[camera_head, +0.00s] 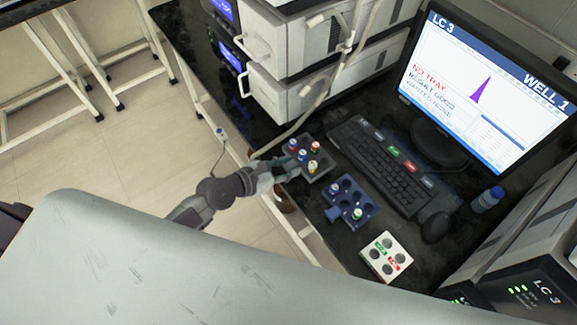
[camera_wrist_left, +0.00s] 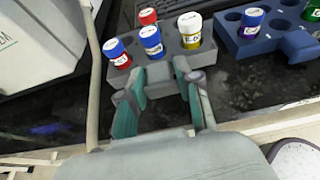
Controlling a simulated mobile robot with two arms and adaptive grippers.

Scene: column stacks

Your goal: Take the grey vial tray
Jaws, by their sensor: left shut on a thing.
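The grey vial tray (camera_head: 323,164) sits on the black bench, left of the keyboard. In the left wrist view the tray (camera_wrist_left: 171,45) is straight ahead. My left gripper (camera_head: 283,168) is at the tray's near left edge, its fingers shut on a part of the tray. The tray looks level on or just above the bench; I cannot tell which. My right gripper is not in view.
The keyboard (camera_head: 380,165), mouse (camera_head: 435,227) and monitor (camera_head: 490,85), reading "NO TRAY", stand behind. Instruments (camera_head: 290,95) rise at the back left.

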